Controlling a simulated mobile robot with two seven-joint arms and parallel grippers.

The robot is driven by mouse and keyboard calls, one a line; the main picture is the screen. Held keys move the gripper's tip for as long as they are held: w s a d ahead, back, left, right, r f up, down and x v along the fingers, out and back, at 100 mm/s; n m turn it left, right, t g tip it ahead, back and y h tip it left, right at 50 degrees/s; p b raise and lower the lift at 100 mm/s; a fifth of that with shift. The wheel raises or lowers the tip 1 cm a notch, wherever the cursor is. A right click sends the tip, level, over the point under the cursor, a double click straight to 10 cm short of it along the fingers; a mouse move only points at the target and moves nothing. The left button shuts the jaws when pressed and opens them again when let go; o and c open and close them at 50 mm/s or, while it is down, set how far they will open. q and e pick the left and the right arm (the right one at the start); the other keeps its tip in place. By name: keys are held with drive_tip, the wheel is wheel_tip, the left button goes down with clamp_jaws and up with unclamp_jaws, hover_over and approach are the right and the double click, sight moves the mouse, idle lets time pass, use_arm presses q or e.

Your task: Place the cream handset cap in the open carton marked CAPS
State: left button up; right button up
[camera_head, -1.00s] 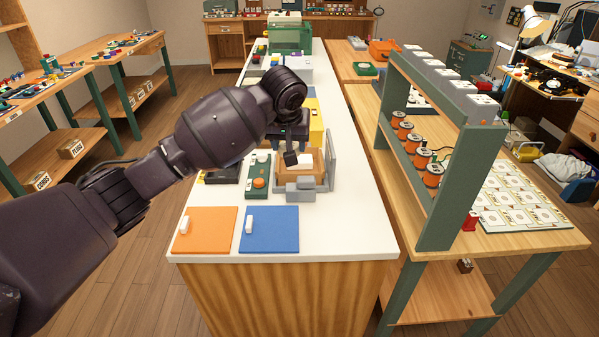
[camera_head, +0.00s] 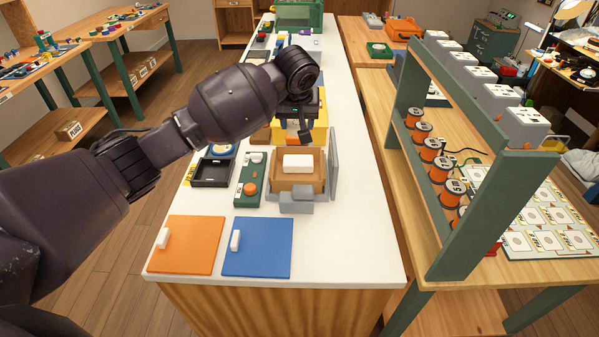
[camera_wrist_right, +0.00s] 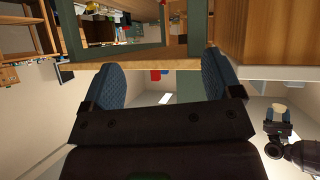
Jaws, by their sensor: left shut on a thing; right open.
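My left gripper (camera_head: 304,136) is above the white bench, just beyond the tan block with a white piece on top. It is shut, but its dark body hides most of what it holds in the head view. At the right edge of the right wrist view, a small cream thing (camera_wrist_right: 283,108) shows at the end of a dark arm; it looks like the cream handset cap in my left gripper. My right gripper (camera_wrist_right: 165,88) is open and empty, its two blue pads wide apart. I cannot make out a carton marked CAPS in any view.
Orange (camera_head: 187,245) and blue (camera_head: 258,247) mats lie in front. A green rack (camera_head: 470,170) stands at the right.

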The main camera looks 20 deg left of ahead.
use_arm(q)
wheel_tip(320, 180, down, 12)
drive_tip(key=shift+f+b, duration=0.2)
drive_tip(key=shift+b, duration=0.75)
wheel_tip(320, 180, down, 6)
drive_tip(key=shift+r+b, duration=0.15)
drive_tip(key=shift+b, duration=0.45)
drive_tip(key=o, duration=0.9)
use_arm(e)
wheel_tip(320, 180, down, 3)
drive_tip(key=shift+a+r, duration=0.1)
drive_tip(key=shift+w, duration=0.1)
